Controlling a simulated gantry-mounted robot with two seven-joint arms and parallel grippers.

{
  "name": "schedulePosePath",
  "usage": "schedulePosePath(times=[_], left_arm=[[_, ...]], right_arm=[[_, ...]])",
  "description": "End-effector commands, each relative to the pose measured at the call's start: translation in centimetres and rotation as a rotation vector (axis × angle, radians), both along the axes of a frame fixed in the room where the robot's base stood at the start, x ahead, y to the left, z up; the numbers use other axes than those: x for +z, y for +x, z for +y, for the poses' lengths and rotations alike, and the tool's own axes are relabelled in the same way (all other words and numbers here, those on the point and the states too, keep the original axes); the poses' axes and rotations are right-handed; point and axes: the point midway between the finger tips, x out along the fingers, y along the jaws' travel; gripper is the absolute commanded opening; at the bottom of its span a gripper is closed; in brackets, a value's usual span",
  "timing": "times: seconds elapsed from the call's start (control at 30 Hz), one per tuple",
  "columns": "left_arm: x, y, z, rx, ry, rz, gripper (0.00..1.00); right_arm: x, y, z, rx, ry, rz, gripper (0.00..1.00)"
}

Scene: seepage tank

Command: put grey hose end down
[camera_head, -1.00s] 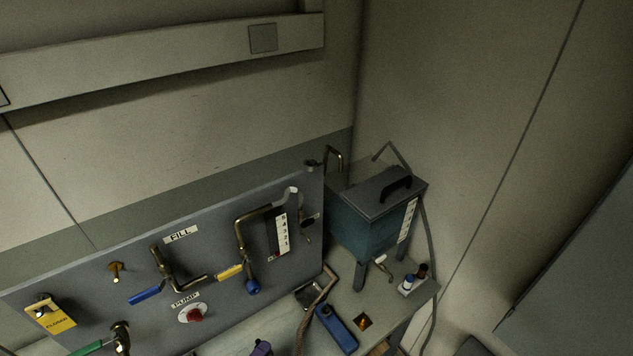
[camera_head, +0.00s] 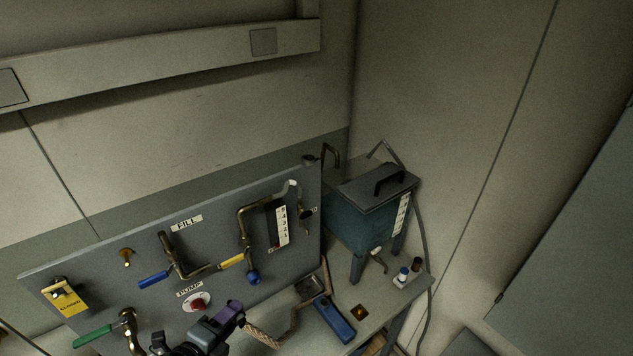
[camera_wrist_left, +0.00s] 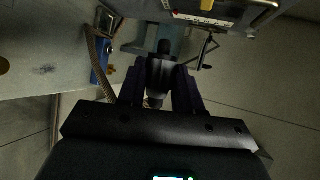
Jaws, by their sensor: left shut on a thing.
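My left gripper (camera_head: 230,312) is in the lower middle of the head view, in front of the panel and below the red pump button. Its dark fingers also show in the left wrist view (camera_wrist_left: 160,88), shut on a dark grey cylindrical piece (camera_wrist_left: 162,62), which looks like the grey hose end. A braided tan-grey hose (camera_head: 262,337) runs from beside the gripper to the right over the bench; it also shows in the left wrist view (camera_wrist_left: 93,48). How the hose joins the held piece is hidden. My right gripper is not in view.
The grey panel (camera_head: 100,275) carries pipes, coloured valve handles and the red pump button (camera_head: 198,304). The lidded teal tank (camera_head: 362,225) stands at the right. A blue box (camera_head: 335,320), a brass-coloured fitting (camera_head: 359,312) and small bottles (camera_head: 404,273) occupy the bench.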

Motion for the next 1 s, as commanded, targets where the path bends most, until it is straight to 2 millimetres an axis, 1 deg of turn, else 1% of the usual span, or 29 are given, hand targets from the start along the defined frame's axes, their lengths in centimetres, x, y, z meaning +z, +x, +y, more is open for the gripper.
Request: schedulePosePath(times=[0.03, 0.13, 0.2, 0.4, 0.5, 0.6, 0.67, 0.8, 0.9, 0.93, 1.0], left_arm=[[2.3, 0.1, 0.5, -0.011, 0.004, -0.011, 0.00], [5.6, -0.2, 1.1, -0.035, 0.004, -0.010, 0.00], [7.3, -0.8, 1.4, -0.052, 0.006, -0.009, 0.00], [10.8, -2.7, 2.1, -0.089, 0.004, -0.004, 0.00], [11.9, -4.1, 2.4, -0.102, 0.002, -0.003, 0.00], [12.2, -5.5, 2.6, -0.109, -0.001, 0.001, 0.00], [12.2, -6.3, 2.6, -0.112, -0.003, 0.002, 0.00], [11.2, -7.7, 2.3, -0.115, -0.005, 0.005, 0.00], [10.2, -8.1, 2.3, -0.102, -0.005, 0.007, 0.00], [10.2, -8.0, 2.4, -0.083, -0.004, 0.004, 0.00], [11.7, -7.3, 2.0, -0.081, 0.004, 0.000, 0.00]], right_arm=[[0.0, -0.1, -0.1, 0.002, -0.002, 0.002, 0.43], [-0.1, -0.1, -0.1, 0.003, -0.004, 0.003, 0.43], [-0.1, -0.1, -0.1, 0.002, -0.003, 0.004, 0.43], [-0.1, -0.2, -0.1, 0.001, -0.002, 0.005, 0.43], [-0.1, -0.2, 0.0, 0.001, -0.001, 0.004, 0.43], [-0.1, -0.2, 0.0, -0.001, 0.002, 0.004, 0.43], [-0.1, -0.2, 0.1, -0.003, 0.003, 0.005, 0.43], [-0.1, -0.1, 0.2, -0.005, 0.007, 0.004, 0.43], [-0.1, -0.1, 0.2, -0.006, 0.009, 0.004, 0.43], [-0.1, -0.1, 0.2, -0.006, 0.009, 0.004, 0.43], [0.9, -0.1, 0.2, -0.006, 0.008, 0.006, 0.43]])
